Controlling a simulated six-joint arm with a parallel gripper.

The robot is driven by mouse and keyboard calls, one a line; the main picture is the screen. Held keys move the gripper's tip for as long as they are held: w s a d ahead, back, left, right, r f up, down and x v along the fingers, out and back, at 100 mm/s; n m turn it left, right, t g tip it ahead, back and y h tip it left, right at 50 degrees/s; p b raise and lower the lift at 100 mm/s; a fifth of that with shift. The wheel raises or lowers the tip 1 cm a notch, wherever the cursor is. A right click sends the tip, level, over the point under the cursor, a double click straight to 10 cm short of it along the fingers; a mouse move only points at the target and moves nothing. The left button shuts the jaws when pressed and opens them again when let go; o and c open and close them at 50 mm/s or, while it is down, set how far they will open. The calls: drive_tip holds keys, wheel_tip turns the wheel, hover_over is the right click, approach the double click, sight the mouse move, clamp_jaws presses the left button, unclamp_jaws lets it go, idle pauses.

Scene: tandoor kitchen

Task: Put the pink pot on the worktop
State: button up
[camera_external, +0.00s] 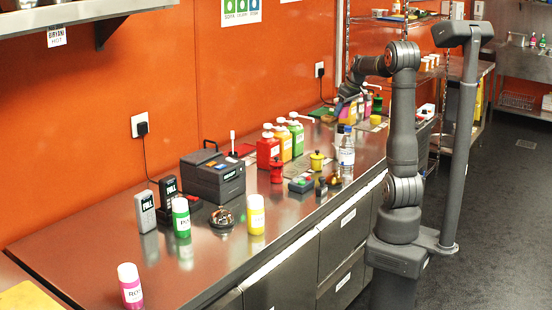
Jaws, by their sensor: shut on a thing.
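My arm reaches back over the far part of the worktop (100,245), and my gripper (342,106) points down there, small and partly hidden by bottles. It is shut on a small pinkish thing, which I take to be the pink pot (344,114). Its outline is hard to make out. I cannot tell whether it touches the worktop or is held just above it.
Red, orange and green pump bottles (284,142) stand mid-worktop. A red pot (277,171), a yellow pot (317,161) and a clear bottle (346,147) stand nearby. A green pot (377,104) is farther back.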

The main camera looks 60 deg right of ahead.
drive_tip(key=s+d+m+h, duration=0.15)
drive_tip(key=s+d, duration=0.25)
drive_tip(key=s, duration=0.4)
drive_tip(key=s+d+m, duration=0.2)
drive_tip(key=s+d, duration=0.3)
drive_tip(key=s, duration=0.3)
wheel_tip(320, 180, down, 12)
drive_tip(key=shift+m, duration=0.25)
drive_tip(key=w+f, duration=0.2)
drive_tip(key=w, duration=0.1)
drive_tip(key=w+a+f, duration=0.1)
drive_tip(key=w+f, duration=0.1)
drive_tip(key=w, duration=0.2)
drive_tip(key=w+a+f, duration=0.1)
drive_tip(key=w+f, duration=0.1)
drive_tip(key=w, duration=0.1)
drive_tip(key=shift+w+a+f, duration=0.15)
drive_tip(key=shift+a+f, duration=0.05)
drive_tip(key=shift+f, duration=2.1)
drive_tip(key=shift+f, duration=0.15)
drive_tip(key=o, duration=1.1)
